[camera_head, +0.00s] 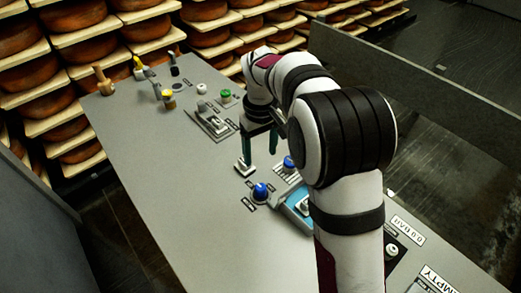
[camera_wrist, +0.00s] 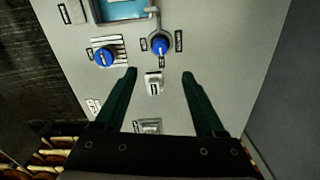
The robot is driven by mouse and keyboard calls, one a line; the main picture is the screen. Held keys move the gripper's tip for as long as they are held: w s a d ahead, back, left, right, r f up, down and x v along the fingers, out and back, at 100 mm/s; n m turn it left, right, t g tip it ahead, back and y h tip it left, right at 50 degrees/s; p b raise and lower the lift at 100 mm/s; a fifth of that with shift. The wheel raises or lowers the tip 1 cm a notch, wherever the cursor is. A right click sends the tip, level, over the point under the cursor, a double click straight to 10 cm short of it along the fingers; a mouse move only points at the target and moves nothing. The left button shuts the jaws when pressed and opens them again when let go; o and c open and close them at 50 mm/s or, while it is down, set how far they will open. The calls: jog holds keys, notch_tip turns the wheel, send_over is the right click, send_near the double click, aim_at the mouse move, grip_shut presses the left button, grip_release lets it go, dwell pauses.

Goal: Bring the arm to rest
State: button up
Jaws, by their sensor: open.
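My gripper (camera_head: 259,155) points down over the grey panel top (camera_head: 170,190), with its dark green fingers apart and nothing held between them. In the wrist view my gripper (camera_wrist: 159,73) is also open. A small white switch (camera_wrist: 153,84) shows between its fingertips in that view. In the head view the white switch (camera_head: 243,167) sits close beside the left finger; I cannot tell the exact height of the fingertips above it. My white and black arm reaches in from the lower right and hides part of the panel.
Two blue knobs (camera_head: 260,191) (camera_head: 289,163) and a light-blue-framed unit (camera_head: 298,204) stand near my gripper. A green button (camera_head: 225,96), a yellow-banded knob (camera_head: 168,98) and a wooden handle (camera_head: 102,80) are farther back. Cheese shelves (camera_head: 90,45) line the back. The panel's left front is clear.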

jog(key=s+d+r+m+y, duration=0.1)
jog(key=s+d+r+m, duration=0.35)
jog(key=s, duration=0.55)
jog(key=s+d+r+m, duration=0.3)
jog(key=s+d+m, duration=0.15)
jog(key=s, duration=0.55)
jog(key=s+d+f+m, duration=0.1)
jog(key=s+f+m, duration=0.2)
jog(key=s, duration=0.7)
jog(key=shift+s+m+y, duration=0.2)
jog(key=shift+m+y, duration=0.1)
jog(key=shift+y, duration=0.1)
